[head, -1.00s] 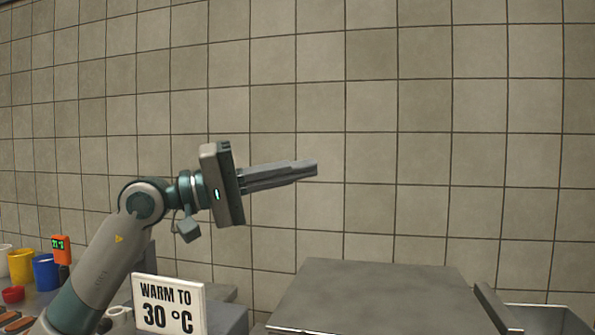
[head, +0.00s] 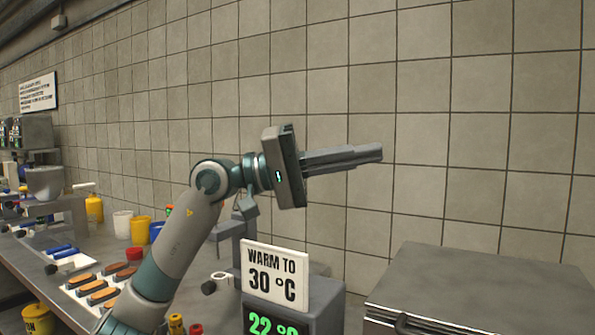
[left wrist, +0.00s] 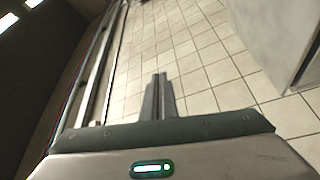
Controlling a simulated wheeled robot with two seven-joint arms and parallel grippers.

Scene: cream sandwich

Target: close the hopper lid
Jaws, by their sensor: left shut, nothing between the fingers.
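My left gripper (head: 376,153) is raised in front of the tiled wall, its fingers together and empty, pointing right. In the left wrist view the closed fingers (left wrist: 159,80) show against pale tiles, touching nothing. A broad grey metal box with a flat top (head: 490,285) stands at the lower right of the head view, below and to the right of the gripper, well apart from it. I cannot tell whether this box is the hopper or whether its top is the lid. My right gripper is not in view.
A "WARM TO 30 °C" sign (head: 275,274) stands on a grey unit with a green "22 °C" display (head: 272,325), below my left arm. At left the counter holds cups, a tray of brown-topped pieces (head: 97,290) and a grey bowl (head: 45,182). Space around the gripper is clear.

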